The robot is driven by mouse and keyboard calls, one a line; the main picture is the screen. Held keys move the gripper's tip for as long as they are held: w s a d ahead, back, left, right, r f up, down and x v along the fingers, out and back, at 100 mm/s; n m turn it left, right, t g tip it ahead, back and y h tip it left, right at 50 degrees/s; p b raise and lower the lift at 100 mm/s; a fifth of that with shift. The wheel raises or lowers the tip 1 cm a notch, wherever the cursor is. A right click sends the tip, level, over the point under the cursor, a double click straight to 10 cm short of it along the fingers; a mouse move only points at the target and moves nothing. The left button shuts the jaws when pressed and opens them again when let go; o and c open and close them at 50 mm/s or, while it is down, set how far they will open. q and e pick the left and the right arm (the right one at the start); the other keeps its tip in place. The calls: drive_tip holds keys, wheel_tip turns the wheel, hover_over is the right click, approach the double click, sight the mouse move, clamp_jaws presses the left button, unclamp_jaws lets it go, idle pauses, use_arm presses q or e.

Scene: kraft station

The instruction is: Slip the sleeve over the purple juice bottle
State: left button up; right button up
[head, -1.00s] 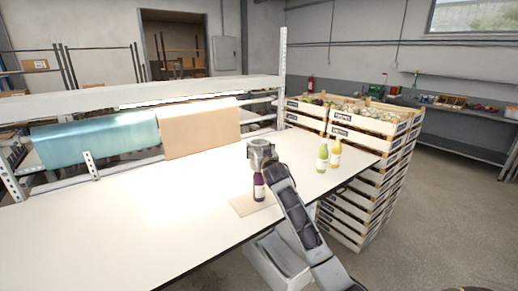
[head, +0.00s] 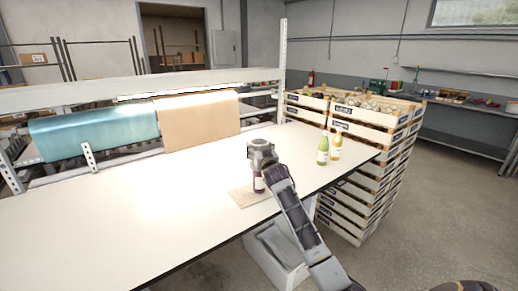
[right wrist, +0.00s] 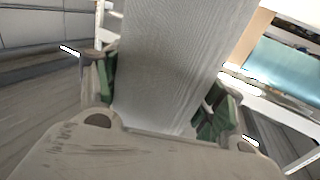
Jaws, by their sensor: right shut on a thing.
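The purple juice bottle (head: 259,185) stands upright on a thin tan board on the white table. Its upper part is hidden behind my right gripper (head: 262,158), which is directly over it in the head view. In the right wrist view my right gripper (right wrist: 158,98) is shut on a wide grey piece, which I take to be the sleeve (right wrist: 172,60), between its green pads. The sleeve is hard to make out in the head view, and I cannot tell how far it is around the bottle. My left gripper is not in view.
A green bottle (head: 323,151) and a yellow bottle (head: 336,147) stand to the right on the table (head: 130,215). The tan board (head: 243,199) lies under the purple bottle. Stacked crates (head: 352,130) stand beyond the table's right edge. The table's left is clear.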

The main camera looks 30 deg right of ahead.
drive_tip(key=shift+f, duration=0.65)
drive_tip(key=shift+f+b, duration=0.65)
drive_tip(key=shift+f, duration=0.05)
drive_tip(key=shift+f+b, duration=0.8)
drive_tip(key=shift+f, duration=0.8)
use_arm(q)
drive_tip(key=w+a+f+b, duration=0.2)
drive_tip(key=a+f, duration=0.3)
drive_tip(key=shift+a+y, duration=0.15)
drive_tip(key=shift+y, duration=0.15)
use_arm(e)
drive_tip(key=shift+f, duration=2)
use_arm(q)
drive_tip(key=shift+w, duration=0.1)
use_arm(e)
drive_tip(key=o, duration=0.7)
drive_tip(key=shift+o, duration=0.2)
